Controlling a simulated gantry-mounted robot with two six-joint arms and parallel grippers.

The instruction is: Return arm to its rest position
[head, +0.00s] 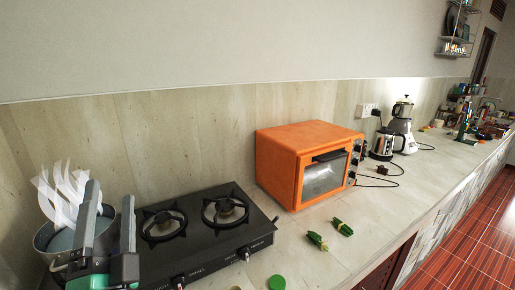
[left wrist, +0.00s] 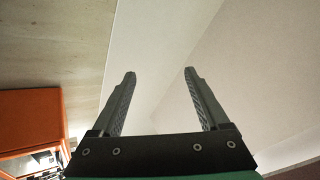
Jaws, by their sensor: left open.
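My left gripper (head: 109,194) is at the lower left of the head view, its two grey fingers pointing up and spread apart, with nothing between them. It appears in front of a metal pot and left of the stove's burners. In the left wrist view the same gripper (left wrist: 160,73) shows both fingers apart and empty, against wall and ceiling surfaces. My right gripper is in neither view.
The metal pot (head: 43,236) holds white pieces. A black two-burner stove (head: 205,255), an orange oven (head: 279,174), two green vegetables (head: 316,240), a kettle (head: 381,146) and a blender (head: 402,125) stand on the counter.

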